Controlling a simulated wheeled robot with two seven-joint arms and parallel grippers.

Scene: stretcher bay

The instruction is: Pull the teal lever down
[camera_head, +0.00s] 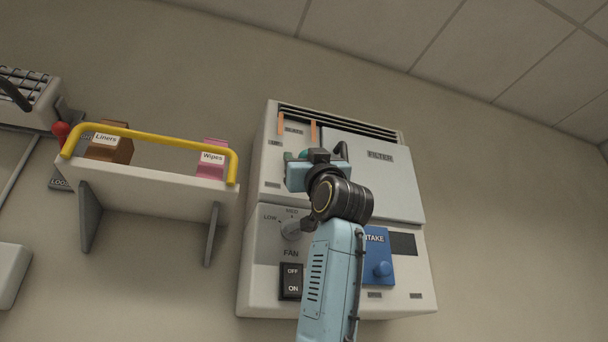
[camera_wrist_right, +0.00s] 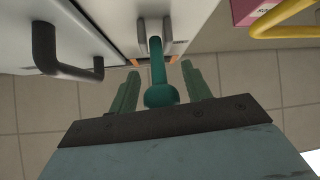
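The teal lever (camera_wrist_right: 157,62) shows in the right wrist view as a stem ending in a round knob. It reaches out from a grey bracket on the white wall unit (camera_head: 256,285). My right gripper (camera_wrist_right: 160,72) is open, with one green finger on each side of the lever. Small gaps show between the fingers and the lever in that view. In the head view my right gripper (camera_head: 318,157) is in front of the unit's upper left panel and mostly hides the lever there. My left gripper is not in view.
A dark handle (camera_wrist_right: 70,66) stands out beside the lever on the filter door (camera_head: 385,180). Below are a fan knob (camera_head: 290,230), an OFF/ON switch (camera_head: 291,282) and a blue intake slide (camera_head: 378,268). A shelf (camera_head: 150,190) with a yellow rail (camera_head: 150,134) stands left.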

